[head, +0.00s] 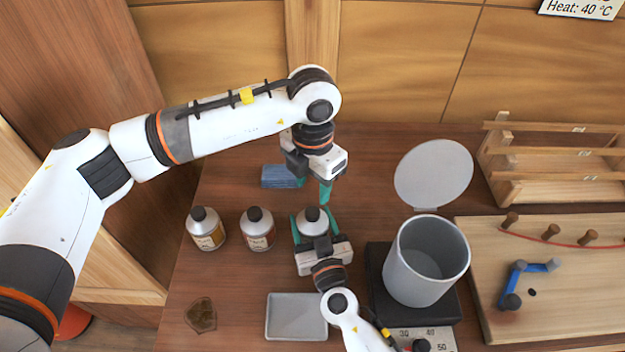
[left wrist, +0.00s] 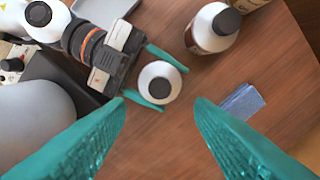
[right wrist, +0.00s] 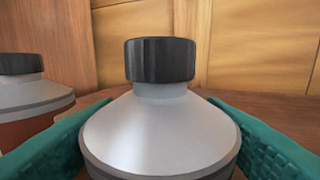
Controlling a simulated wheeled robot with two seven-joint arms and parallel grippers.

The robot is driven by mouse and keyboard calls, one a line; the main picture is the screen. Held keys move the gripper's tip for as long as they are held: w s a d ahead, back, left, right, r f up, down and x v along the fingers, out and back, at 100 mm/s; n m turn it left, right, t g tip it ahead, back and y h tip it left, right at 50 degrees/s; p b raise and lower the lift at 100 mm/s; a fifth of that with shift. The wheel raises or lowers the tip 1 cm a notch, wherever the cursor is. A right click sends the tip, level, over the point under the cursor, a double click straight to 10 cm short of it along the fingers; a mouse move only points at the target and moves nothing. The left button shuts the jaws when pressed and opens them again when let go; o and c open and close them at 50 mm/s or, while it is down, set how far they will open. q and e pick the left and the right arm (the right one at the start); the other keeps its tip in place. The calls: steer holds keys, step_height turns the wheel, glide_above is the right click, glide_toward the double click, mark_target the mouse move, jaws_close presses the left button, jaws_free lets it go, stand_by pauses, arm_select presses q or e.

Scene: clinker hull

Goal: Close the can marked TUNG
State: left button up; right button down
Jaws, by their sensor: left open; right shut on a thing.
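Three grey cans with black caps stand in a row on the table. The rightmost can (head: 312,229) is held upright between the teal fingers of my right gripper (head: 315,232). In the right wrist view this can (right wrist: 160,135) fills the middle, its black cap (right wrist: 160,60) sitting level on the neck; whether the cap is tight I cannot tell. No TUNG marking is readable on any can. My left gripper (head: 326,190) is open and empty, behind and above the held can. In the left wrist view the held can (left wrist: 160,85) lies just beyond and between my left fingertips.
The left can (head: 206,229) and middle can (head: 257,229) stand nearby. A blue cloth (head: 282,177) lies behind them. A grey pot (head: 427,262) with a raised lid (head: 433,174) stands on a black heater at right. A grey tray (head: 296,317) lies in front.

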mark_target(312, 212)
arm_select(q)
steer(key=shift+f, duration=3.95)
steer(key=c, duration=1)
steer(key=shift+c, duration=0.2)
steer(key=o, duration=1.2)
steer(key=shift+c, duration=0.2)
steer(key=shift+r, duration=0.15)
step_height(312, 212, up, 12)
